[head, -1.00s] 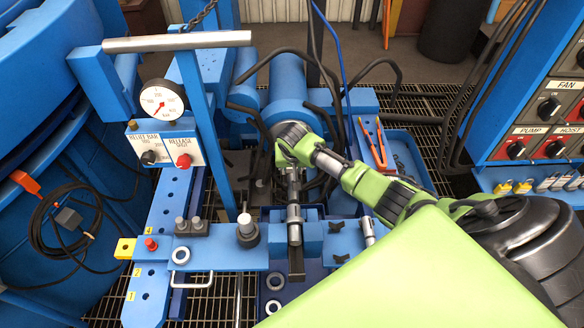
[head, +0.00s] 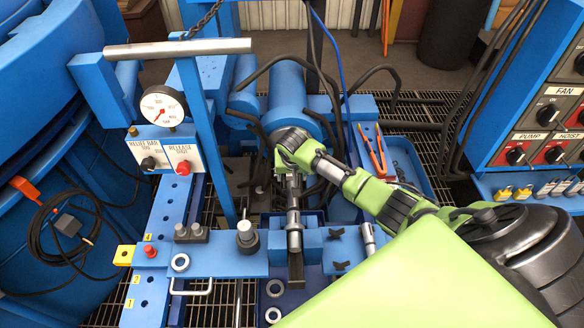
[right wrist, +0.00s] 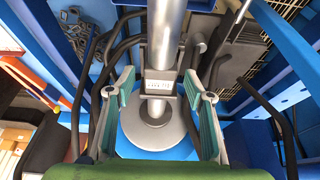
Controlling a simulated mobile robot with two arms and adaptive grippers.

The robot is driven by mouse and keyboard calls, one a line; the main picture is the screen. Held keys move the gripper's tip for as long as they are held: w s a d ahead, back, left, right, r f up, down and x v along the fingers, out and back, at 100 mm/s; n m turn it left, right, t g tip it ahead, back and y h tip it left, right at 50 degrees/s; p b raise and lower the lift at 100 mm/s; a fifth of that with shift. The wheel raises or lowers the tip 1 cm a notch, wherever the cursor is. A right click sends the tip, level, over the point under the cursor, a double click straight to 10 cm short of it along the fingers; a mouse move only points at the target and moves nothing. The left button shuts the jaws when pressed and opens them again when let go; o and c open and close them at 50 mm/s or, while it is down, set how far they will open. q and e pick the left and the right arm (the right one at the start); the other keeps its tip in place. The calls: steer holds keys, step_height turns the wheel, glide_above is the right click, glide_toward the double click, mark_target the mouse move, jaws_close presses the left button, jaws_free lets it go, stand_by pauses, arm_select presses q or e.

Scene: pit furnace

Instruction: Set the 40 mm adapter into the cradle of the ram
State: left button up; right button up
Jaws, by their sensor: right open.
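My right gripper (head: 291,180) is open over the silver rod (head: 293,218) in front of the blue ram (head: 287,90). In the right wrist view, the open jaws (right wrist: 158,95) have teal pads on either side of the rod (right wrist: 165,35), with gaps on both sides. A small pale block with unreadable lettering (right wrist: 158,88) sits on the rod between the pads. A round silver flange (right wrist: 152,128) lies below it. I cannot tell whether the block is the 40 mm adapter or part of the cradle. My left gripper is not in view.
A blue bench (head: 225,262) carries a dark stepped piece with a silver top (head: 247,238), two smaller stepped pieces and a ring (head: 180,262). Black hoses (head: 385,68) arch around the ram.

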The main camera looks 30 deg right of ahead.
steer(key=v, duration=1)
steer(key=shift+r, duration=0.4)
steer(key=shift+s+a, duration=0.1)
